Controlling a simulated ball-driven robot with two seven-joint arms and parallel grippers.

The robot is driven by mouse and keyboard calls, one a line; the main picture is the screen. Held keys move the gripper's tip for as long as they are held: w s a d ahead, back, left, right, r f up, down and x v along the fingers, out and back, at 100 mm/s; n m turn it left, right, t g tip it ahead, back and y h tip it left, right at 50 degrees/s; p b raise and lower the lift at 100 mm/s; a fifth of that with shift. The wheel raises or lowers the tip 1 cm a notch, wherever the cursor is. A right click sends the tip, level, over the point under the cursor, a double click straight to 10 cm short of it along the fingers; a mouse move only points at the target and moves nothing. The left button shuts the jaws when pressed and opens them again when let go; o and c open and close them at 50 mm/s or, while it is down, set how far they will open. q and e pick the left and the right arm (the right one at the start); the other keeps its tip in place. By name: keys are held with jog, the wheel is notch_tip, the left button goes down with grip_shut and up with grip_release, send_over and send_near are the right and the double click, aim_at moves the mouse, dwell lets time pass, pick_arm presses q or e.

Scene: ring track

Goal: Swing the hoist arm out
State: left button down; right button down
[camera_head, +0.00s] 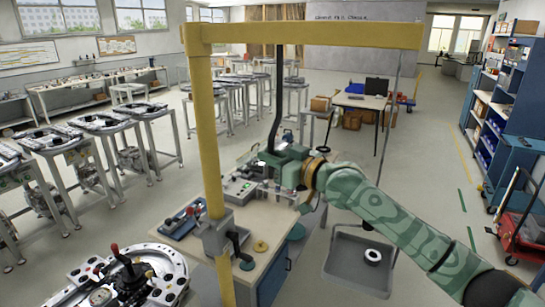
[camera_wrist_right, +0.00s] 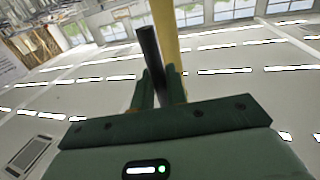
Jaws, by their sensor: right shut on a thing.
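The yellow hoist has an upright post (camera_head: 207,140) and a horizontal hoist arm (camera_head: 310,36) that reaches right across the top of the head view. A black bar (camera_head: 279,85) hangs down from the hoist arm. My right gripper (camera_head: 268,156) is shut on the lower part of this black bar. In the right wrist view the black bar (camera_wrist_right: 149,48) stands between my two green fingers (camera_wrist_right: 157,85), with the yellow post (camera_wrist_right: 170,40) behind it. A grey tray (camera_head: 345,282) hangs by thin rods from the hoist arm's right end. My left gripper is not in view.
A workbench (camera_head: 270,262) stands beside the post, with a grey device (camera_head: 240,188) and a blue tray (camera_head: 183,222) on it. A round fixture (camera_head: 125,278) is at front left. Shelves (camera_head: 495,110) and a red trolley (camera_head: 522,232) stand right. Open floor lies between.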

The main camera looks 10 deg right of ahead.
jog(key=shift+a, duration=0.1)
jog(key=shift+r, duration=0.1)
dwell(0.3)
jog(key=c, duration=1.6)
grip_release()
jog(key=shift+o, duration=0.5)
jog(key=shift+w, duration=0.1)
jog(key=b+v, duration=0.3)
jog(key=v, duration=1.3)
